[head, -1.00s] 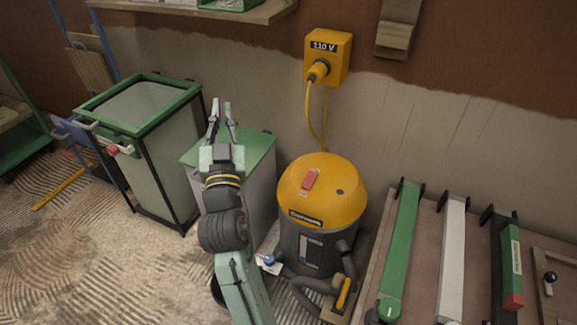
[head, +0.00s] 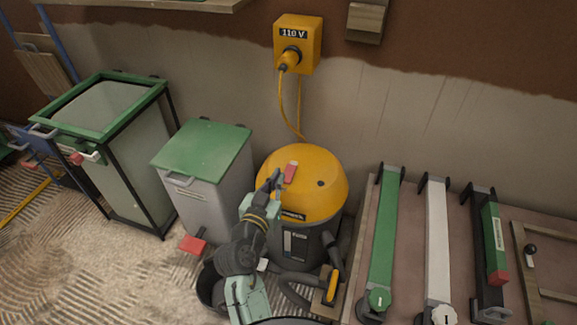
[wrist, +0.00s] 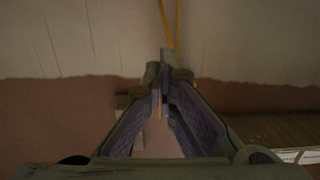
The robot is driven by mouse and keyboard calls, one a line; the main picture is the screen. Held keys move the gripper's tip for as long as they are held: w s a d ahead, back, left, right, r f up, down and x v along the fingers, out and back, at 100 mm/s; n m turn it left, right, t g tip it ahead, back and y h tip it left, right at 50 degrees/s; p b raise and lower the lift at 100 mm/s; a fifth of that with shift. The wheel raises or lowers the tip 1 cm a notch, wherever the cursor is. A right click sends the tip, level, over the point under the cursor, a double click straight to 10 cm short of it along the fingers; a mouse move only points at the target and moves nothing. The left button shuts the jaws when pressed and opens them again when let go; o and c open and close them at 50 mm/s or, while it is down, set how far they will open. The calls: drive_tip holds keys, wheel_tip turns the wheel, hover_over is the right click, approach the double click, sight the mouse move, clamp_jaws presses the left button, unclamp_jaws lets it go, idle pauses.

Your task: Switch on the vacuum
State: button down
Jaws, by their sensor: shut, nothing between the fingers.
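The vacuum has a yellow domed lid (head: 325,187) and a dark grey drum (head: 318,245), and stands against the wall in the head view. A red switch (head: 290,174) sits on top of the lid, with a pale patch at its upper end. My gripper (head: 276,178) is shut and empty, its tips just left of the switch. I cannot tell whether they touch it. In the wrist view the fingertips (wrist: 166,72) meet in front of the wall; the vacuum does not show there. My arm hides the left side of the vacuum.
A yellow 110 V box (head: 298,45) on the wall holds a plug with a yellow cable. A grey bin with a green lid (head: 202,150) stands left of the vacuum, near a green-rimmed cart (head: 60,127). A board with green and white bars (head: 386,230) lies right.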

drive_tip(key=p, duration=0.3)
hover_over(290, 173)
drive_tip(key=shift+s+a+f, duration=0.1)
drive_tip(key=shift+s+f, duration=0.15)
drive_tip(key=shift+f, duration=0.1)
wheel_tip(290, 173, down, 3)
drive_tip(key=shift+b, duration=0.35)
drive_tip(key=shift+f, duration=0.65)
drive_tip(key=shift+r, duration=0.1)
drive_tip(key=p, duration=0.1)
drive_tip(key=g+p, duration=0.1)
drive_tip(key=shift+w+r+p, duration=0.1)
drive_tip(key=shift+w+p, duration=0.15)
drive_tip(key=shift+p, duration=0.15)
drive_tip(key=shift+f+p, duration=0.25)
drive_tip(key=shift+p, duration=0.15)
drive_tip(key=shift+f+b, duration=0.25)
drive_tip(key=shift+b, duration=0.1)
drive_tip(key=r+p, duration=0.2)
drive_tip(key=r, duration=0.1)
drive_tip(key=r+p, duration=0.1)
drive_tip(key=shift+w+d+r, duration=0.2)
drive_tip(key=shift+w+d, duration=0.05)
drive_tip(key=shift+w, duration=0.15)
drive_tip(key=r+b+v, duration=0.1)
drive_tip(key=b+v, duration=0.1)
drive_tip(key=v, duration=0.8)
drive_tip(key=shift+r, duration=0.3)
